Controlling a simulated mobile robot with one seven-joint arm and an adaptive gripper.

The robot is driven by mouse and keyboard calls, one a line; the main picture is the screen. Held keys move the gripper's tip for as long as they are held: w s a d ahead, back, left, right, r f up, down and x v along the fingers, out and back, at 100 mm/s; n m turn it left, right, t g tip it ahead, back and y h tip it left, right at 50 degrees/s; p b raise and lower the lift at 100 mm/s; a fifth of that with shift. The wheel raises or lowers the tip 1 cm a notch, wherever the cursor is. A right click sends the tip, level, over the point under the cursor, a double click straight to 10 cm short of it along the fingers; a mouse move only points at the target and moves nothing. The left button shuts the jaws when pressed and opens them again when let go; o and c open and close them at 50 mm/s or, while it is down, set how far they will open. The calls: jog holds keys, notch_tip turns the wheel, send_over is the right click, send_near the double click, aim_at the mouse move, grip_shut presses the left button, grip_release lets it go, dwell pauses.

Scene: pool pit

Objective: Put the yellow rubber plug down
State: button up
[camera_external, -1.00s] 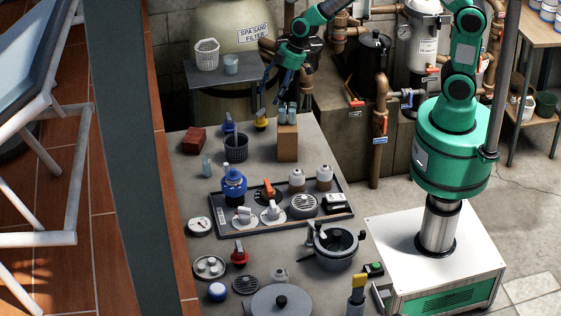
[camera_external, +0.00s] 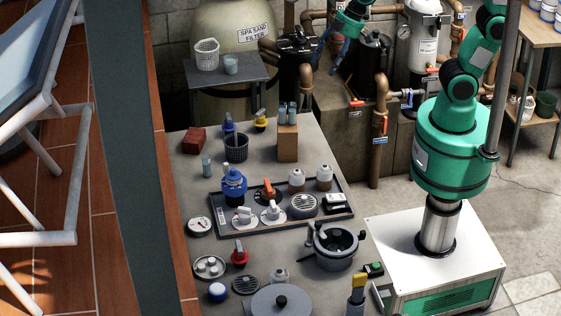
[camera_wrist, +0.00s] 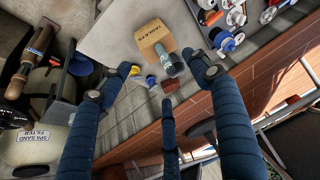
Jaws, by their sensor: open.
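The yellow rubber plug (camera_external: 261,122) stands on the grey bench near its far edge, left of and behind a brown box (camera_external: 288,143). In the wrist view a small yellow thing (camera_wrist: 134,70), probably the plug, shows beside the left fingertip; another small yellow patch lies close to it.
A black mesh cup (camera_external: 236,148), a blue-topped item (camera_external: 228,123) and a red brick (camera_external: 193,141) stand left of the plug. A dark tray (camera_external: 225,229) of fittings lies nearer. Pipes and a black canister (camera_external: 374,62) are near my gripper.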

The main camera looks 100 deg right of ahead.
jog(key=s+a+r, duration=0.2)
jog(key=s+a, duration=0.1)
jog(key=s, duration=0.6)
jog(key=s+a+r, duration=0.2)
jog(key=s+a, duration=0.1)
jog(key=s, duration=0.7)
jog(key=shift+r+h, duration=0.3)
jog(key=shift+r, duration=0.1)
